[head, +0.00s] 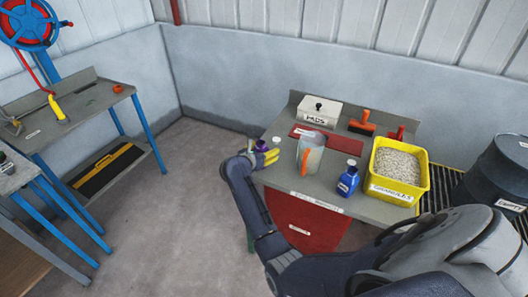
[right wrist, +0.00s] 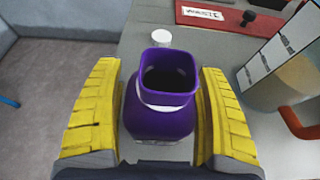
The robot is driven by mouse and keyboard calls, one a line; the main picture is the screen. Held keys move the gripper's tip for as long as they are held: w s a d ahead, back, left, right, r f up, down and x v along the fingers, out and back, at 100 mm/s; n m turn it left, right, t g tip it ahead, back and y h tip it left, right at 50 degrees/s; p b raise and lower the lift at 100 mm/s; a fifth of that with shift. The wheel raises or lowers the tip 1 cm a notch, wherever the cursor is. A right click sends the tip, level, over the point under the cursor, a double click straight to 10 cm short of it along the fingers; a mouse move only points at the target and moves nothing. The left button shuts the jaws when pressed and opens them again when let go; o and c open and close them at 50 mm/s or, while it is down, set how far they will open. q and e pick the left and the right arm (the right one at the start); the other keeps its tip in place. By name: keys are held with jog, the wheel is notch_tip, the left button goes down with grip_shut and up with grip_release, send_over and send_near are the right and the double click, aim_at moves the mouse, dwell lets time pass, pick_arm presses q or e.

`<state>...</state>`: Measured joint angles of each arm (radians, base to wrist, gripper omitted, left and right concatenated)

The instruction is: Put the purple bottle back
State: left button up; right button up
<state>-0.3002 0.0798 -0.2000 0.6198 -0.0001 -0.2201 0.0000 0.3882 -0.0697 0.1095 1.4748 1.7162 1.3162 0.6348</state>
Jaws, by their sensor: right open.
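The purple bottle (right wrist: 160,115) stands upright on the grey bench with its square mouth open. In the head view only a small part of the bottle (head: 261,146) shows, at the bench's left end. My right gripper (head: 264,156) is there, with its yellow fingers around the bottle. In the right wrist view the open fingers (right wrist: 158,72) stand on either side of the bottle, with narrow gaps. The bottle's lower part is partly hidden by the gripper. My left gripper is not in view.
A small white cap-like thing (right wrist: 161,37) lies behind the bottle. A clear jug (head: 312,158) with an orange handle stands close on the right. Further right are a blue bottle (head: 348,180) and a yellow tub of granules (head: 425,183). A white box (head: 319,113) sits at the back.

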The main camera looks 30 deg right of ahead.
jog(key=shift+v, duration=2.65)
